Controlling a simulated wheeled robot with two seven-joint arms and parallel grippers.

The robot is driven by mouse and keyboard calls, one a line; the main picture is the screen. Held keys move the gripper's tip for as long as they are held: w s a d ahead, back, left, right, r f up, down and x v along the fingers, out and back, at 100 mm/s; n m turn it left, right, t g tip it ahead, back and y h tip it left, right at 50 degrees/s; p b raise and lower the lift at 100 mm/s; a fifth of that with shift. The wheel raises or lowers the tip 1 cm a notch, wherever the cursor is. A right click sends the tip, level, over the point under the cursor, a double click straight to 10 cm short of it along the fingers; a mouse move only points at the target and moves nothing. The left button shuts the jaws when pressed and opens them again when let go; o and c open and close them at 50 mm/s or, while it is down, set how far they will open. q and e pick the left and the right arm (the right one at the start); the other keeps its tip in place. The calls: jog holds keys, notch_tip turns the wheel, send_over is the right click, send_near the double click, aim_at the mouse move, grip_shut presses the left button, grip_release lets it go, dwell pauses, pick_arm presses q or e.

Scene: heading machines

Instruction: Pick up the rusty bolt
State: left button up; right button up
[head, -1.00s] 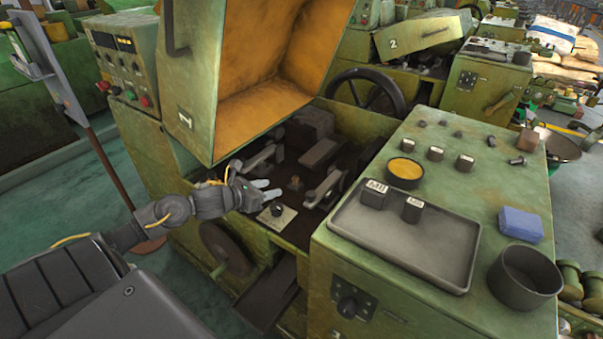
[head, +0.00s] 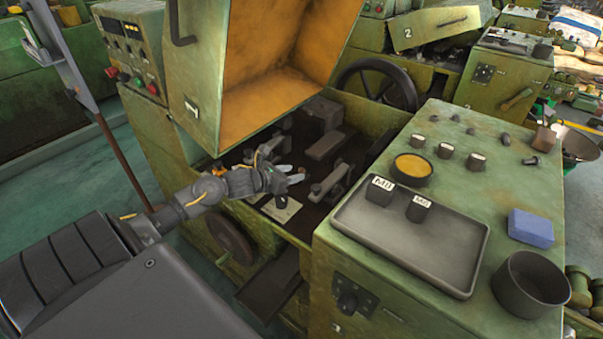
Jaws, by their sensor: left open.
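My left gripper (head: 296,175) reaches from the left into the open bay of the green machine (head: 265,215). Its pale fingers are apart and point right. The rusty bolt (head: 301,171) is a small brownish piece on the dark floor of the bay, right at the fingertips. The fingers cover most of it, and I cannot tell whether they touch it or stand around it. My right gripper does not show.
The raised cover (head: 275,110) stands over the bay. Dark levers (head: 330,183) lie just right of the fingers, with a handwheel (head: 378,85) behind. The cabinet at right carries a grey tray (head: 400,245), a blue block (head: 531,228) and a dark cup (head: 528,285).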

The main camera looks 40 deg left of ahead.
aim_at(301, 170)
pick_arm(q)
jog(key=shift+w, duration=0.45)
jog(key=p+x, duration=0.1)
jog(key=x, duration=0.2)
jog(key=shift+w+f, duration=0.1)
jog(key=shift+w, duration=0.3)
jog(key=shift+w+f, duration=0.2)
jog(key=shift+w, duration=0.1)
grip_shut()
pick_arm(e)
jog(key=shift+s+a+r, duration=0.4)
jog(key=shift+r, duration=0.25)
